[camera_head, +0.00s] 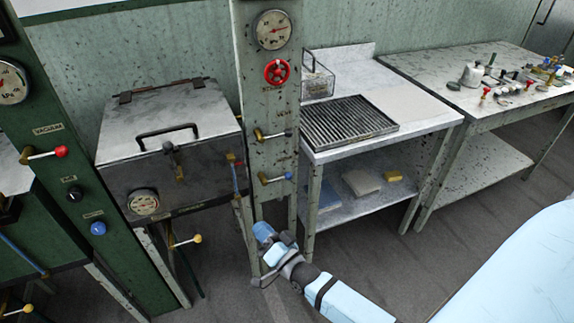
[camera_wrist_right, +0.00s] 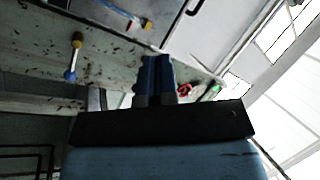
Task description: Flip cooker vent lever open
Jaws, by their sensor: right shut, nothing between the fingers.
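The cooker (camera_head: 190,180) is the grey metal box with a hinged lid, a black handle and a gauge. On its right side is a small brass and red fitting (camera_head: 233,158) with a thin blue lever (camera_head: 236,180) hanging down. The same lever shows at the top of the right wrist view (camera_wrist_right: 118,13). No readable label marks it as the vent. My right gripper (camera_head: 262,230) is low in front of the column, below and right of this lever, not touching it. Its fingers (camera_wrist_right: 155,78) are shut and empty. My left gripper is out of view.
The green column (camera_head: 270,100) beside the cooker carries a gauge, a red wheel (camera_head: 277,72), a black-handled lever (camera_head: 272,135) and a blue-tipped lever (camera_head: 275,179). A table with a grate (camera_head: 348,122) stands to the right. A green panel (camera_head: 75,170) stands left.

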